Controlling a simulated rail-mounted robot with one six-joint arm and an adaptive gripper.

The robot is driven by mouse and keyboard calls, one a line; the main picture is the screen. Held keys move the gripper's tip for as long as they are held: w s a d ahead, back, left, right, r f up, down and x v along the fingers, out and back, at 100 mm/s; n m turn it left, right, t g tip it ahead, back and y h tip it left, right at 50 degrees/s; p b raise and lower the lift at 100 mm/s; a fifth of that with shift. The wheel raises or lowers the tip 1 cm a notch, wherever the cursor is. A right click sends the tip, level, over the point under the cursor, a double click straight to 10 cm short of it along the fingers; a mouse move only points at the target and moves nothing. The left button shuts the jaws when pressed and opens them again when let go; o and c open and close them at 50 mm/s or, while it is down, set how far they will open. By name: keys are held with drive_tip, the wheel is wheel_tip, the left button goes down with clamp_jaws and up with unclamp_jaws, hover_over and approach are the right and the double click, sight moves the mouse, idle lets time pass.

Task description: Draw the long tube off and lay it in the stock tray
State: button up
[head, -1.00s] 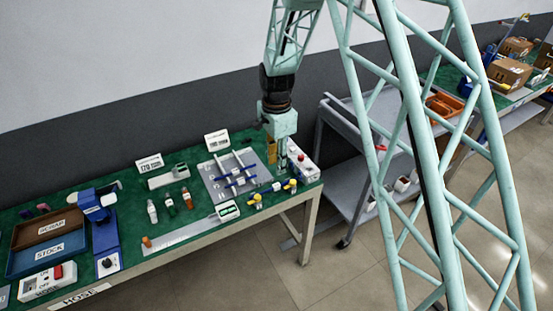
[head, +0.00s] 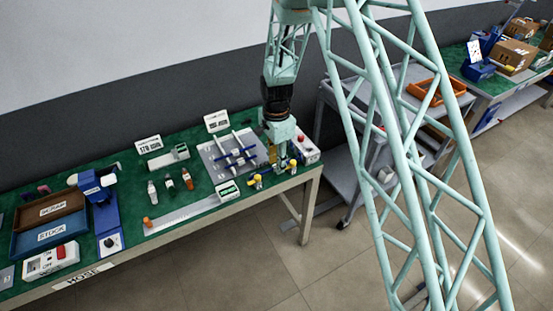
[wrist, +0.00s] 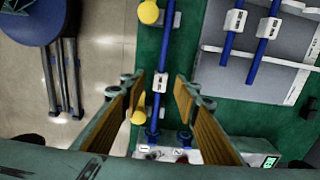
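My gripper (wrist: 158,88) is open in the wrist view, its two padded fingers on either side of a blue tube (wrist: 167,45). The tube carries a white clip (wrist: 159,82) and runs between two yellow knobs (wrist: 148,12) (wrist: 138,117). The fingers are apart from the tube; I cannot tell their height over it. In the head view my gripper (head: 279,160) is low at the bench's right end and hides part of the tube. Two other blue tubes (wrist: 233,30) lie across a grey plate. The blue stock tray (head: 42,241) is at the bench's left.
A brown scrap tray (head: 50,215) stands behind the stock tray. A box with a red button (head: 303,146) is close beside my gripper. A grey cart (head: 345,150) stands beyond the bench.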

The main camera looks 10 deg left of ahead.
drive_tip(key=shift+f, duration=0.25)
drive_tip(key=c, duration=0.9)
drive_tip(key=shift+s+a, duration=0.85)
drive_tip(key=shift+a, duration=0.3)
idle(0.4)
drive_tip(key=shift+r, duration=0.25)
drive_tip(key=shift+r+p, duration=0.75)
drive_tip(key=shift+r, duration=2.05)
